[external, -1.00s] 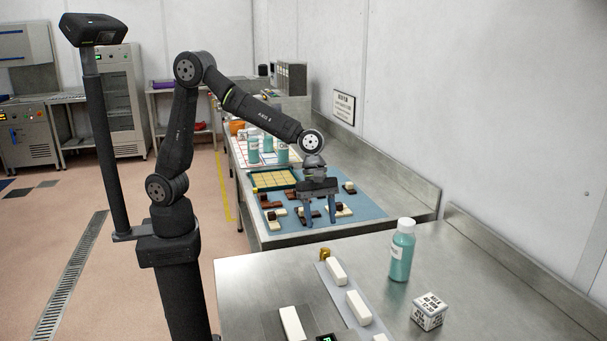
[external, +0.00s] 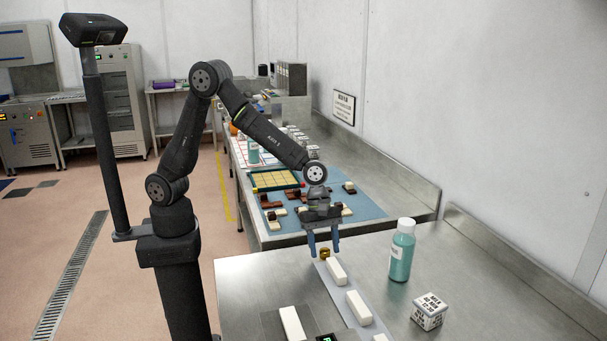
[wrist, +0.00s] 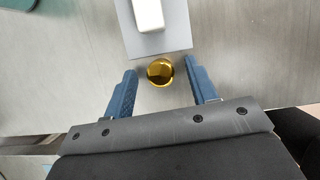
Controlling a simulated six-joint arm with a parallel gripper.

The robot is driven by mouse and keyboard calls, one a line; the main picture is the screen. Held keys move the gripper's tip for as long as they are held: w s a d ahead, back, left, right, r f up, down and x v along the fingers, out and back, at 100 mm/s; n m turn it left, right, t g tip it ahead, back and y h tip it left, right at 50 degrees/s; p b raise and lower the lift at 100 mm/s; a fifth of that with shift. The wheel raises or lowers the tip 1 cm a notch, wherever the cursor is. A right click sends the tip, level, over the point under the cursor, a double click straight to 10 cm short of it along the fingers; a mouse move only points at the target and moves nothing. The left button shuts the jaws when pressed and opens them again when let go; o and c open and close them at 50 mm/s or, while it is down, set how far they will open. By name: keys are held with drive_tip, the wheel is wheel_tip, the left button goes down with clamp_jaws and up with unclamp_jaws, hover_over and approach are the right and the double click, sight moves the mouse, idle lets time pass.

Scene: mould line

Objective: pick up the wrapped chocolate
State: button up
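The wrapped chocolate appears as a small gold, shiny round piece (wrist: 160,72) in the wrist view, between my fingers' tips with gaps on both sides. In the external view the gold piece (external: 325,254) sits on the near steel table, at the far end of a pale strip. My gripper (external: 323,254) is above it, fingers pointing down and spread apart. The wrist view shows my gripper (wrist: 161,75) open, with its two blue fingers either side of the gold piece and not touching it.
A pale strip (wrist: 178,40) with white blocks (external: 337,271) lies just beside the gold piece. A teal bottle (external: 401,252) and a printed white cube (external: 429,311) stand to the right. The far bench holds a blue mat (external: 362,205) with several small pieces.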

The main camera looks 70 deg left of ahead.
drive_tip(key=c, duration=0.9)
drive_tip(key=shift+r, duration=0.1)
